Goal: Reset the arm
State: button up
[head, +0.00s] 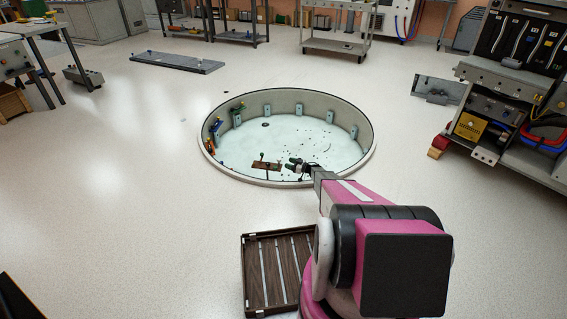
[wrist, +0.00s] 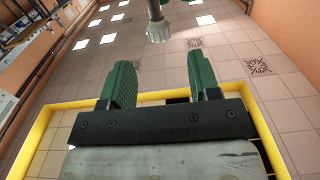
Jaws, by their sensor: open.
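My pink arm reaches out from the lower right of the head view. My gripper (head: 296,163) shows small and dark green at its end, in line with the near part of the round pit. In the wrist view my gripper (wrist: 160,65) has two green fingers set wide apart, with nothing between them. The wrist camera faces a tiled surface with bright square panels and vents, which looks like the ceiling.
The round sunken pit (head: 372,150) has brackets along its wall and a brown piece (head: 266,165) on its floor. A slatted wooden crate (head: 247,280) stands left of my arm. An equipment rack (head: 510,95) is at right. A yellow frame (wrist: 38,130) crosses the wrist view.

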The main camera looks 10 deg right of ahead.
jog(key=shift+v, duration=1.45)
notch_tip(320, 180, up, 17)
jog(key=s+m+t+h, duration=0.2)
jog(key=m+t+h, duration=0.35)
jog(key=h, duration=0.45)
jog(key=s+d+r+m+g+h, duration=0.2)
jog(key=s+r+m+g+h, duration=0.15)
jog(key=s+r+h, duration=0.4)
jog(key=s+a+r+g+y, duration=0.1)
jog(key=s+a+r+g, duration=0.2)
jog(key=s, duration=1.1)
jog(key=s+a+r+m+g, duration=0.1)
jog(key=s+a+r+g, duration=0.3)
jog(key=s, duration=1)
jog(key=s+a+r+m+g+y, duration=0.1)
jog(key=s+a+r+g, duration=0.3)
jog(key=s, duration=1)
notch_tip(320, 180, up, 4)
jog(key=shift+f+g+y, duration=0.1)
jog(key=shift+g+y, duration=0.25)
jog(key=shift+g, duration=0.35)
